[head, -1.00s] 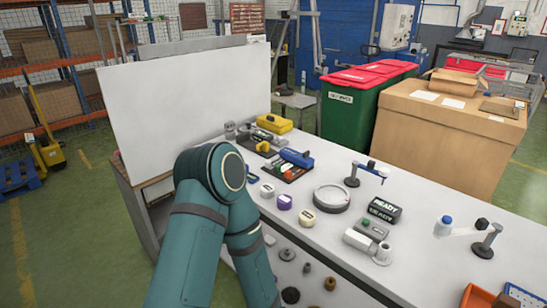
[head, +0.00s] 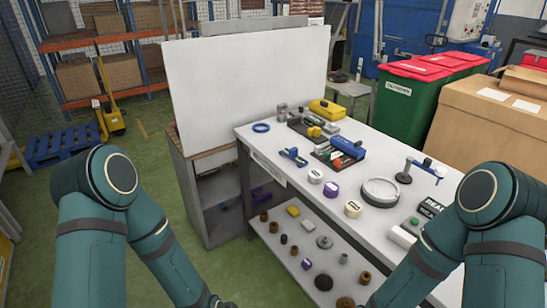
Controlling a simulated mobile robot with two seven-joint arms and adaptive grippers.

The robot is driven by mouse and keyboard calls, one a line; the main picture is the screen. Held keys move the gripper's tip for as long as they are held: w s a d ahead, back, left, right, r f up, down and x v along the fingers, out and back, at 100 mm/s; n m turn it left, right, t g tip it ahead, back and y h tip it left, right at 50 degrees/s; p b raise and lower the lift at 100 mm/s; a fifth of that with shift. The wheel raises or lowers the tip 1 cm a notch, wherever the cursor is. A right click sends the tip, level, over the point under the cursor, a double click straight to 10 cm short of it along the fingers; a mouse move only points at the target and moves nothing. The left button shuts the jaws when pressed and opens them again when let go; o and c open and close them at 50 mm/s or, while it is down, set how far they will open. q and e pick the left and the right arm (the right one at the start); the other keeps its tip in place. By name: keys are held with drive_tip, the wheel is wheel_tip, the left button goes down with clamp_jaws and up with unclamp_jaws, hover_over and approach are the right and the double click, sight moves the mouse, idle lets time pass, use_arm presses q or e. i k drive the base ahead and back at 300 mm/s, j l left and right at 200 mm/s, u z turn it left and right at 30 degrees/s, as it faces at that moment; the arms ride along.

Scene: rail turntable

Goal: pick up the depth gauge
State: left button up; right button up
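I cannot tell for sure which item is the depth gauge. On the white worktable (head: 262,143), a small blue tool (head: 293,155) lies near the left edge. To its right, a larger blue tool (head: 347,147) rests on a dark tray with small coloured parts. A blue-tipped arm on a dark stand (head: 404,174) stands further right. Both my arms reach in from the bottom corners, but neither gripper is in the picture.
A blue ring (head: 261,127), a yellow case (head: 325,109), several round labelled pots and a grey round dish (head: 380,191) share the tabletop. A lower shelf (head: 273,240) holds several small parts. A white panel (head: 250,85) stands behind the table's left end. Green floor lies open at left.

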sight(292, 155)
drive_tip(key=z, duration=1.35)
drive_tip(key=j+z, duration=0.95)
drive_tip(key=k+j+z, duration=0.1)
drive_tip(key=j+z, duration=0.2)
drive_tip(key=j, duration=0.15)
drive_tip(key=k+j+z, duration=0.1)
drive_tip(key=j+z, duration=0.2)
drive_tip(key=j, duration=0.15)
